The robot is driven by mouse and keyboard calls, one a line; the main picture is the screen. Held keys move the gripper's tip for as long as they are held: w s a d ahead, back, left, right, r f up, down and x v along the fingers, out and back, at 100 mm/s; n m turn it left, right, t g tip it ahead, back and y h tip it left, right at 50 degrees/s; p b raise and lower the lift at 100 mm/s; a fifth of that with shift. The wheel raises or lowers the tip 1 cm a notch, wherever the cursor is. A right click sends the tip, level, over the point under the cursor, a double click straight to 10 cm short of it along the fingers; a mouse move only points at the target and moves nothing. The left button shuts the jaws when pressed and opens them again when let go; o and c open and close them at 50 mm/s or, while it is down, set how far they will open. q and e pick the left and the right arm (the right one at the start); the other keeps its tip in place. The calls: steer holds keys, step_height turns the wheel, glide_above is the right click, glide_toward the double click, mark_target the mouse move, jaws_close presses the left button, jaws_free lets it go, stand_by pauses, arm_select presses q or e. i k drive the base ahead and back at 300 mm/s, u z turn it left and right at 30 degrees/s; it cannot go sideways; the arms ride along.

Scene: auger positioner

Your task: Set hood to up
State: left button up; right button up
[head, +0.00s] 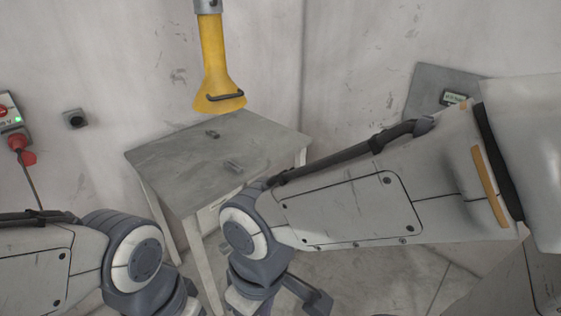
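The hood (218,68) is a yellow tapered funnel that hangs on a grey pipe at the top centre. Its wide mouth points down, above the back of a grey table. A dark bar handle (225,97) runs across the front of the hood near its lower rim. My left arm comes in at the lower left and my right arm from the right. Both bend down at their grey joints well below the hood, apart from it.
The grey table (170,165) carries two small dark parts (212,133) (233,165). A wall box with a red plug (17,141) and a cable is at the left, beside a dark wall knob (75,119). A grey panel (425,90) with a small display is at the right.

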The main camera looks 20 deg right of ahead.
mark_target(217, 94)
steer(key=z, duration=0.1)
steer(key=i, duration=1.3)
